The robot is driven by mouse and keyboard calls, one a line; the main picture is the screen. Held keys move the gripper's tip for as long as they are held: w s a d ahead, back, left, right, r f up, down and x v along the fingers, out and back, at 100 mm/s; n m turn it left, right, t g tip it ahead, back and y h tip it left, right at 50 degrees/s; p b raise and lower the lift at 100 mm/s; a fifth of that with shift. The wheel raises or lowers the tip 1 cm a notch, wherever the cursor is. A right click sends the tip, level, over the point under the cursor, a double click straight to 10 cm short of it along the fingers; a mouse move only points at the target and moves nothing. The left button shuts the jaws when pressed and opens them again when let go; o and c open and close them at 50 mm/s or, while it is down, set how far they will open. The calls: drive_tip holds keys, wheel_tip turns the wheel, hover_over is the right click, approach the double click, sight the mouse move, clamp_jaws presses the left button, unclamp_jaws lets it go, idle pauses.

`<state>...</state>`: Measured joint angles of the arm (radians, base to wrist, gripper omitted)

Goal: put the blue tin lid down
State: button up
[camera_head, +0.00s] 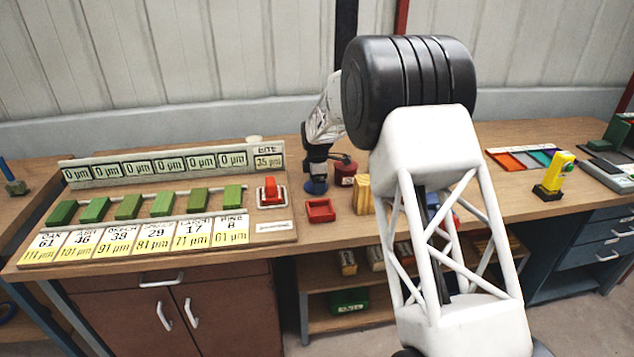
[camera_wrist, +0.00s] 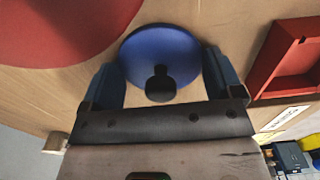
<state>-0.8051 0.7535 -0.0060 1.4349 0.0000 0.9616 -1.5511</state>
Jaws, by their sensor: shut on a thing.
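The blue tin lid (camera_head: 315,188) is a round disc with a black knob; it shows large in the wrist view (camera_wrist: 160,50). My gripper (camera_wrist: 160,78) is shut on it, with one finger on each side of the disc. In the head view my gripper (camera_head: 316,172) points down at the bench, with the lid below it at or just above the wood. I cannot tell whether the lid touches the bench. A dark red round tin (camera_head: 345,174) stands just right of the lid; a red round surface (camera_wrist: 60,28) fills the wrist view's upper left.
A shallow red tray (camera_head: 320,210) lies just in front of the lid, and shows at right in the wrist view (camera_wrist: 268,85). A yellow block (camera_head: 362,194) stands to its right. The board with green blocks (camera_head: 160,245) takes up the left. Bare wood (camera_head: 500,195) lies further right.

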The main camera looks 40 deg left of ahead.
drive_tip(key=shift+f, duration=0.1)
idle(0.3)
drive_tip(key=o, duration=0.7)
wheel_tip(320, 180, up, 12)
idle(0.5)
drive_tip(key=shift+d+r, duration=0.1)
drive_tip(key=shift+r, duration=0.1)
idle(0.7)
